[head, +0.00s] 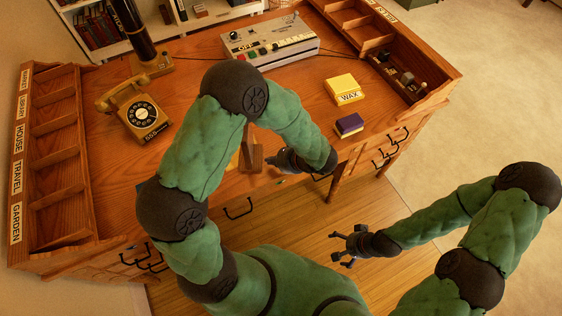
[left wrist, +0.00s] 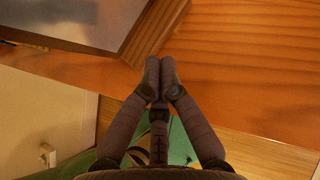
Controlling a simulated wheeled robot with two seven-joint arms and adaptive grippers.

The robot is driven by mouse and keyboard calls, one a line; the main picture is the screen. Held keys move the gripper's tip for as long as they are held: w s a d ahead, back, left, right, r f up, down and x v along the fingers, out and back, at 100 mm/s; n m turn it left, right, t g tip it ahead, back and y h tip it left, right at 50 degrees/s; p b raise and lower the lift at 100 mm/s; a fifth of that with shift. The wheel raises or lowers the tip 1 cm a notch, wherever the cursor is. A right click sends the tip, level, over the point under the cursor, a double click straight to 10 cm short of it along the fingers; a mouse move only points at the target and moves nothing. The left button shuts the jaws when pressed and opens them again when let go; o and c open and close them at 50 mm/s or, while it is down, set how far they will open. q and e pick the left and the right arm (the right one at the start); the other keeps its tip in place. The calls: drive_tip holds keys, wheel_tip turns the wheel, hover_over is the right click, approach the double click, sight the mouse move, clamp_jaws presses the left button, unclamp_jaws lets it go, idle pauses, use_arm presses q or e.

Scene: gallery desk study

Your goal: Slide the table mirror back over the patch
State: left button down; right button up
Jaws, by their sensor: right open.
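The table mirror, a brown wooden frame (head: 257,154) on the desk, is mostly hidden behind my left arm in the head view. In the left wrist view a wood-framed panel with a dull reflective face (left wrist: 85,18), seemingly the mirror, fills the upper left. My left gripper (head: 278,160) is beside the frame near the desk's front edge. Its fingers (left wrist: 160,68) are together with nothing seen between them, just short of the frame's corner in the picture; contact is unclear. My right gripper (head: 350,247) is open and empty, off the desk. I cannot make out the patch for certain.
A yellow wax box (head: 344,88) and a purple box (head: 349,125) lie to the right. A telephone (head: 138,112) stands left, a grey switch console (head: 262,40) at the back. Labelled racks (head: 48,165) line the desk's left side. Bare desktop shows right of the mirror.

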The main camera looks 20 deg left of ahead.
sight(252, 147)
use_arm(q)
drive_tip(key=shift+w+a+f+b, duration=0.15)
drive_tip(key=shift+a+b, duration=0.1)
drive_tip(key=shift+a, duration=0.8)
drive_tip(key=shift+w+a+r+b, duration=0.1)
drive_tip(key=shift+w+a+b, duration=0.1)
drive_tip(key=shift+a, duration=0.85)
use_arm(e)
drive_tip(key=shift+f, duration=0.6)
use_arm(q)
drive_tip(key=a, duration=0.5)
drive_tip(key=shift+w+a, duration=0.1)
drive_tip(key=shift+w, duration=0.3)
